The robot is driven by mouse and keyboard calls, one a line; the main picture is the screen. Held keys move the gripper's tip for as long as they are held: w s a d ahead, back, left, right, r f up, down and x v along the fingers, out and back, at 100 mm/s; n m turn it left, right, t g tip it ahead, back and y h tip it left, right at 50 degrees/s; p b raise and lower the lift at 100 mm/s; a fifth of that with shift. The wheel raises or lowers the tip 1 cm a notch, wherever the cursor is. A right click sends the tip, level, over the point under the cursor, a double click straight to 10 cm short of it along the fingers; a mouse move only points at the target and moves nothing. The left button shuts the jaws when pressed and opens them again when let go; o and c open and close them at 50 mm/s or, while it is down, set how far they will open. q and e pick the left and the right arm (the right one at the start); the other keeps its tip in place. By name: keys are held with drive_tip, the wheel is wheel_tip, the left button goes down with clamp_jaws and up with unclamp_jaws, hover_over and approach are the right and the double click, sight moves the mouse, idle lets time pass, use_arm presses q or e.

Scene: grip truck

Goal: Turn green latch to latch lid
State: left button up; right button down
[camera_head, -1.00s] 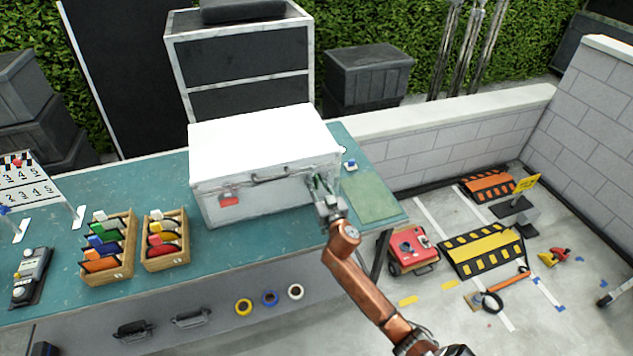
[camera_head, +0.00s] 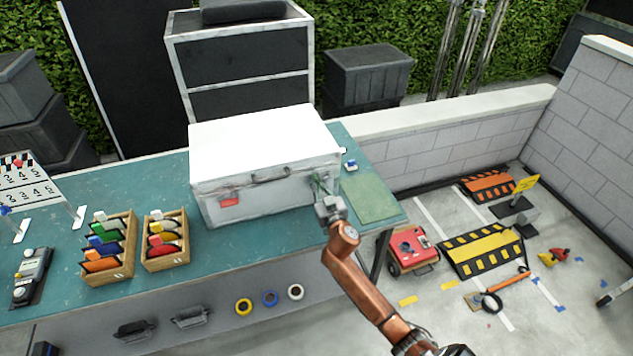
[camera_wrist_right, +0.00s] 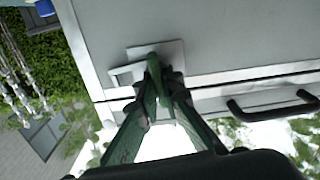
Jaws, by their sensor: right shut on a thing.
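A white and grey case (camera_head: 262,192) with a closed lid stands on the teal table. A red latch (camera_head: 230,201) is on its front left. The green latch (camera_wrist_right: 153,62) is on the front right of the case, on a light metal plate, in the right wrist view. My right gripper (camera_wrist_right: 160,85) has its fingertips closed around the green latch. In the head view my right gripper (camera_head: 325,198) is against the front right of the case and largely hides the latch. My left gripper is not in view.
Two wooden boxes with coloured items, one at centre left (camera_head: 166,240) and one farther left (camera_head: 108,247), stand on the table. A black handle (camera_wrist_right: 270,103) is on the case. A red machine (camera_head: 411,250) stands on the floor at right.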

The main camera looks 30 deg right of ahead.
drive_tip(key=n+p, duration=0.1)
drive_tip(key=n, duration=0.3)
drive_tip(key=shift+a, duration=0.1)
drive_tip(key=n, duration=0.4)
drive_tip(key=shift+f+p, duration=0.1)
drive_tip(key=shift+p, duration=0.2)
drive_tip(key=n, duration=0.4)
drive_tip(key=shift+a+f, duration=0.1)
drive_tip(key=n+p, duration=0.1)
drive_tip(key=n, duration=0.3)
drive_tip(key=shift+f+n, duration=0.15)
drive_tip(key=shift+n, duration=0.45)
drive_tip(key=c, duration=2.1)
unclamp_jaws()
